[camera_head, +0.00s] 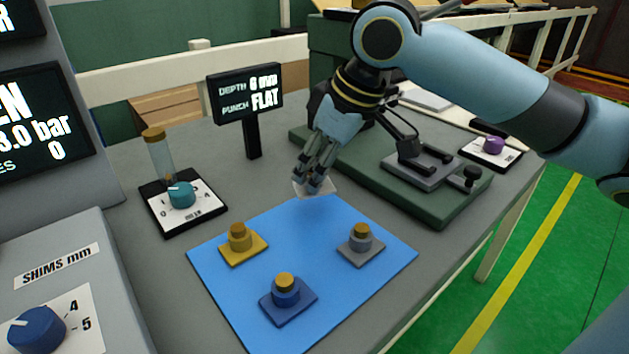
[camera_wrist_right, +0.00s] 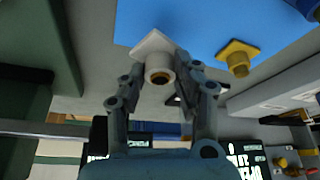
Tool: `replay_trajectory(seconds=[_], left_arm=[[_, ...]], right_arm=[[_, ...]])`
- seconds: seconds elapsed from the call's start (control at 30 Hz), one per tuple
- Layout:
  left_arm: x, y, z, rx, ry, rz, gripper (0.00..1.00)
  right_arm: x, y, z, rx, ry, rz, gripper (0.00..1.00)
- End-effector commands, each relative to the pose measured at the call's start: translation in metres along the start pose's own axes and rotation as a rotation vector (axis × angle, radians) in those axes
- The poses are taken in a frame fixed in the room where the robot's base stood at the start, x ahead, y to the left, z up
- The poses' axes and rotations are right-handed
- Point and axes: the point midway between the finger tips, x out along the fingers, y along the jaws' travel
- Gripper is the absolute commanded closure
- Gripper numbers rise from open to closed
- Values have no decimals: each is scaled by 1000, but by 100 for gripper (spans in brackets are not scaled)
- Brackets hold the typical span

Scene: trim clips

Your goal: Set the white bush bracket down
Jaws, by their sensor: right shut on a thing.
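The white bush bracket (camera_wrist_right: 155,45) is a square white plate with a round boss and a dark, brass-edged bore. My right gripper (camera_wrist_right: 160,78) is shut on it, with a finger on each side of the boss. In the head view the right gripper (camera_head: 314,182) holds the bracket (camera_head: 316,190) at the far corner of the blue mat (camera_head: 335,289). The gripper hides most of the bracket there, and I cannot tell whether the plate touches the mat. My left gripper is not in view.
On the mat stand a yellow bracket (camera_head: 240,243), a grey bracket (camera_head: 361,244) and a blue bracket (camera_head: 287,297). A green press base (camera_head: 410,186) lies to the right. A display on a post (camera_head: 246,92) and a teal dial (camera_head: 182,195) stand behind and left. The mat's centre is clear.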

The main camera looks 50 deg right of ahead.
Motion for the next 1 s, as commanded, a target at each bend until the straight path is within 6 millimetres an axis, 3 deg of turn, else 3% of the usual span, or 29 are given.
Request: replay_trajectory(seconds=[0.17,0.4,0.77,0.8,0.93,1.0], left_arm=[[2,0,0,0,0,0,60],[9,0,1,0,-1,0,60],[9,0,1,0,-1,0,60],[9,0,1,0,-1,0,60],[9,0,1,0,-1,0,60],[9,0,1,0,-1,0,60]], right_arm=[[8,-3,0,1,-3,-1,100],[40,-3,14,3,-4,-2,100],[42,-3,15,1,-3,0,100],[42,-2,15,0,-2,0,66],[42,-2,15,0,-2,0,49],[42,-2,15,0,-2,0,46]])
